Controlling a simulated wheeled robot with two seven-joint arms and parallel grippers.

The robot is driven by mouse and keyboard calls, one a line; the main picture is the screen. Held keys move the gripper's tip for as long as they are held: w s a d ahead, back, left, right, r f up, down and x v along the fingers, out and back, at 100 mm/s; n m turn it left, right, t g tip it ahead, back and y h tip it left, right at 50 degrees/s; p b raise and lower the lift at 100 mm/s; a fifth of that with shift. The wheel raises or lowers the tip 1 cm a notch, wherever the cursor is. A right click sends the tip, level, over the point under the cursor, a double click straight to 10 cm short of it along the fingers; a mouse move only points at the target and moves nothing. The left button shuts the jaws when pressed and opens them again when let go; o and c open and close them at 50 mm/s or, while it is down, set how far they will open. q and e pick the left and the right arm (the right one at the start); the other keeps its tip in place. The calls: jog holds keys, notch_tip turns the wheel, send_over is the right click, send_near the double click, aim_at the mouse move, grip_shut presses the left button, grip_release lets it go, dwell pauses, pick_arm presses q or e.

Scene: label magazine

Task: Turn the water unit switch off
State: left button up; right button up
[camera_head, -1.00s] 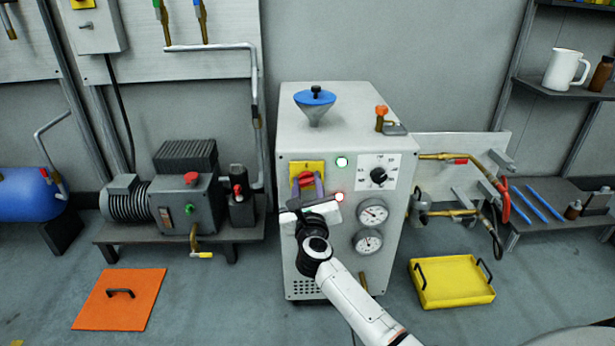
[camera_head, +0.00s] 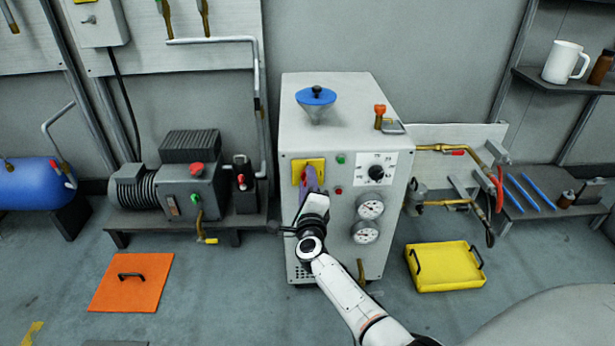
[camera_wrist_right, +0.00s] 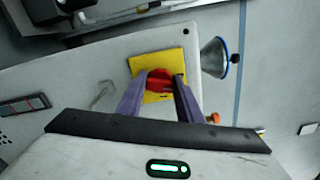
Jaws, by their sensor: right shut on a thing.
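The water unit (camera_head: 345,115) is a pale grey cabinet in the middle of the head view. Its switch is a red knob (camera_wrist_right: 158,78) on a yellow plate (camera_head: 299,166), at the upper left of the front panel. My right gripper (camera_head: 308,174) is at the plate and mostly hides the knob in the head view. In the right wrist view its two purple fingers (camera_wrist_right: 160,84) are shut on the red knob, one on each side. The green lamp (camera_head: 341,159) and red lamp (camera_head: 338,190) beside the switch look dim. My left gripper is not in view.
A dial (camera_head: 376,173) and two gauges (camera_head: 369,207) sit right of the switch. A blue-rimmed funnel (camera_head: 316,97) is on top. A motor pump (camera_head: 185,185) stands left on a bench. An orange plate (camera_head: 132,283) and yellow tray (camera_head: 452,285) lie on the floor.

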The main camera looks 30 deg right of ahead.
pick_arm(q)
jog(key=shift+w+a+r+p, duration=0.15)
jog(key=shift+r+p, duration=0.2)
jog(key=shift+p, duration=0.45)
pick_arm(e)
jog(key=n, duration=0.4)
jog(key=shift+f, duration=0.1)
jog(key=o, duration=1.1)
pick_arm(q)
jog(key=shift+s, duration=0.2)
